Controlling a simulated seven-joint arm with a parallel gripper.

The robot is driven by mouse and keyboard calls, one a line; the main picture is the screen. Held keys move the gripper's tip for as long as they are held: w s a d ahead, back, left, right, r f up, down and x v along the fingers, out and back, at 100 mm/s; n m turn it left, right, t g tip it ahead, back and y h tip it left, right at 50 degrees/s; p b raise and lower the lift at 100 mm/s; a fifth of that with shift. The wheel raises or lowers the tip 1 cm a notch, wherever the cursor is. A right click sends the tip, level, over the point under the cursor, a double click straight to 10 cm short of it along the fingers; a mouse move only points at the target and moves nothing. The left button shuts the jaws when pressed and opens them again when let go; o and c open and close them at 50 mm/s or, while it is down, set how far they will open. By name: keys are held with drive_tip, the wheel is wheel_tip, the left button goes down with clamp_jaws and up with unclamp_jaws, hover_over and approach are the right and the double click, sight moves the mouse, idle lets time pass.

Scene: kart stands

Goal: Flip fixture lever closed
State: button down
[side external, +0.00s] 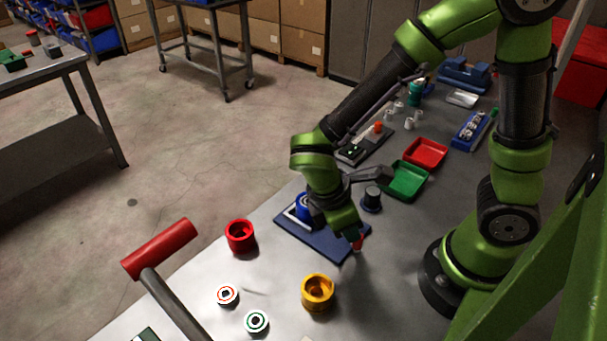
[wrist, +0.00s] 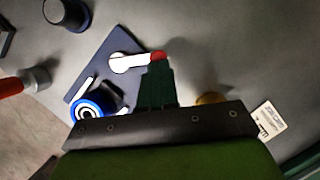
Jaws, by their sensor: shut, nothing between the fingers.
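The fixture has a dark blue base plate (side external: 318,238) on the grey table; the plate also shows in the wrist view (wrist: 113,42). A blue round part (side external: 304,207) sits on the plate beside a white bracket; its ring-shaped top shows in the wrist view (wrist: 88,108). The white lever (wrist: 125,63) has a red tip (wrist: 158,56) near the plate's edge; the red tip also shows in the side view (side external: 358,243). My gripper (side external: 354,233) is shut and empty, its fingertips (wrist: 157,68) right at the red tip. I cannot tell whether they touch.
A red cup (side external: 240,236) and a yellow cup (side external: 318,291) stand in front of the fixture. A dark blue knob-like piece (side external: 371,199) stands behind it. Green (side external: 405,181) and red (side external: 425,153) trays lie farther back.

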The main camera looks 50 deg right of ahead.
drive_tip(key=w+a, duration=0.3)
drive_tip(key=shift+w+r, duration=0.2)
drive_tip(key=shift+r, duration=0.1)
drive_tip(key=v, duration=0.9)
drive_tip(key=shift+d+r, duration=0.25)
drive_tip(key=shift+w, duration=0.1)
drive_tip(key=s+d+r+m+t+y, duration=0.3)
drive_tip(key=d+r+m+t+y, duration=0.2)
drive_tip(key=d+r+m+t, duration=0.3)
drive_tip(key=d+m+t, duration=0.1)
drive_tip(key=d+m, duration=0.2)
drive_tip(key=m, duration=0.3)
drive_tip(key=shift+d+r+m+t+y, duration=0.2)
drive_tip(key=shift+r+m+t+y, duration=0.1)
drive_tip(key=shift+r+m+t, duration=0.1)
